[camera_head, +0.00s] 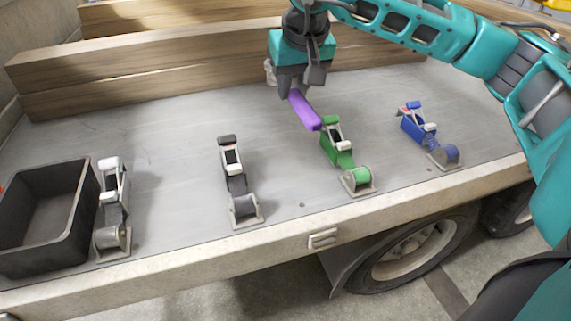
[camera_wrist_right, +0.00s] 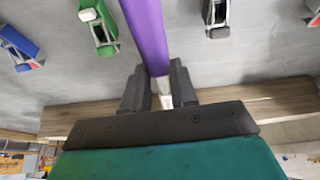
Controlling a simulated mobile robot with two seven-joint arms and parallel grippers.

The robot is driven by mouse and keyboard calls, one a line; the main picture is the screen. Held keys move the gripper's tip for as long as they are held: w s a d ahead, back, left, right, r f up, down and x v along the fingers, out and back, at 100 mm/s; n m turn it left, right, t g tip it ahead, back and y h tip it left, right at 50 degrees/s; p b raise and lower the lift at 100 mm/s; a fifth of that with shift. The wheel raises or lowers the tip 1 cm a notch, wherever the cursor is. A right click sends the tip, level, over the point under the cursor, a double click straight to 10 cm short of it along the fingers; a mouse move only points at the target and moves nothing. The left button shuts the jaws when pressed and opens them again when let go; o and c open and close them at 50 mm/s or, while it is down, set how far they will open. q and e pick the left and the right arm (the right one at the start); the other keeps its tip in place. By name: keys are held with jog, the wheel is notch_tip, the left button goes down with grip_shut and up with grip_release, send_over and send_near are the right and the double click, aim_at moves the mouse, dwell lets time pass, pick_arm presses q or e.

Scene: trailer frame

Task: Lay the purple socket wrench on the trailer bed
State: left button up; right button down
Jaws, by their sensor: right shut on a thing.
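The purple socket wrench (camera_head: 304,111) is in my right gripper (camera_head: 290,88), above the grey trailer bed (camera_head: 180,130). In the right wrist view the wrench (camera_wrist_right: 148,35) runs up from between the fingers of the right gripper (camera_wrist_right: 160,95), which are shut on its pale metal end. In the head view its purple end hangs toward the front, close to the green ratchet strap; I cannot tell whether it touches the bed. My left gripper is not in view.
A green ratchet (camera_head: 338,150), a blue ratchet (camera_head: 415,125), a black ratchet (camera_head: 232,160) and a white-handled ratchet (camera_head: 113,195) line the bed's front. A black crate (camera_head: 85,215) stands at the left. Wooden beams (camera_head: 150,65) lie along the back. Clear bed lies left of the gripper.

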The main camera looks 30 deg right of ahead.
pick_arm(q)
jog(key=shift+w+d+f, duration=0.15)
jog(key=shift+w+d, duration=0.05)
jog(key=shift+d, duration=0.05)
pick_arm(e)
jog(key=shift+w+d, duration=0.15)
jog(key=shift+d, duration=0.1)
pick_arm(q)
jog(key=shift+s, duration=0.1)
pick_arm(e)
jog(key=shift+f, duration=0.45)
notch_tip(320, 180, down, 18)
jog(key=b, duration=0.4)
jog(key=shift+b, duration=0.4)
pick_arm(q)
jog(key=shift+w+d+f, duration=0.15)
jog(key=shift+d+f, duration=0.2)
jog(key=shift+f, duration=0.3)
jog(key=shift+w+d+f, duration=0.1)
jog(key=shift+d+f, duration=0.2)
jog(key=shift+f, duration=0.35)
pick_arm(e)
jog(key=shift+f, duration=0.4)
jog(key=c, duration=0.9)
grip_release()
jog(key=shift+f, duration=0.15)
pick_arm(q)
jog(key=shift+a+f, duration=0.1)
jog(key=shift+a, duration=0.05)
